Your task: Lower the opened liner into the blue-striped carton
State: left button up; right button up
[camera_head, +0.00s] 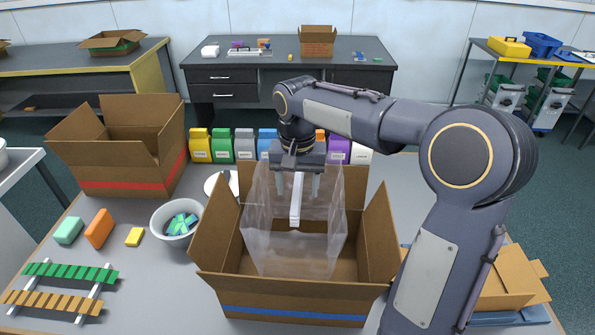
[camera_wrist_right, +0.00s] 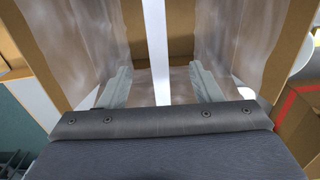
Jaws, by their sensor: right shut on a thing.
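The blue-striped carton (camera_head: 285,293) stands open on the table with its flaps spread. The opened liner (camera_head: 328,245), a clear film bag, hangs upright inside the carton walls, its upper part above the rim. I cannot tell whether its bottom touches the carton floor. In the right wrist view the liner film (camera_wrist_right: 90,45) spreads on both sides of the fingers (camera_wrist_right: 161,88). My left gripper is out of view.
A red-striped carton (camera_head: 115,155) stands open at the left. A white bowl (camera_head: 172,240) with coloured pieces, small blocks and slatted pieces (camera_head: 65,273) lie left of the blue-striped carton. Several coloured containers (camera_head: 222,147) line the back.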

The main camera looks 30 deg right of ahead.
notch_tip(320, 180, down, 19)
jog(key=b, duration=0.7)
jog(key=shift+r, duration=0.1)
jog(key=o, duration=1)
notch_tip(320, 180, up, 8)
jog(key=shift+f+b, duration=0.1)
jog(key=shift+b, duration=0.3)
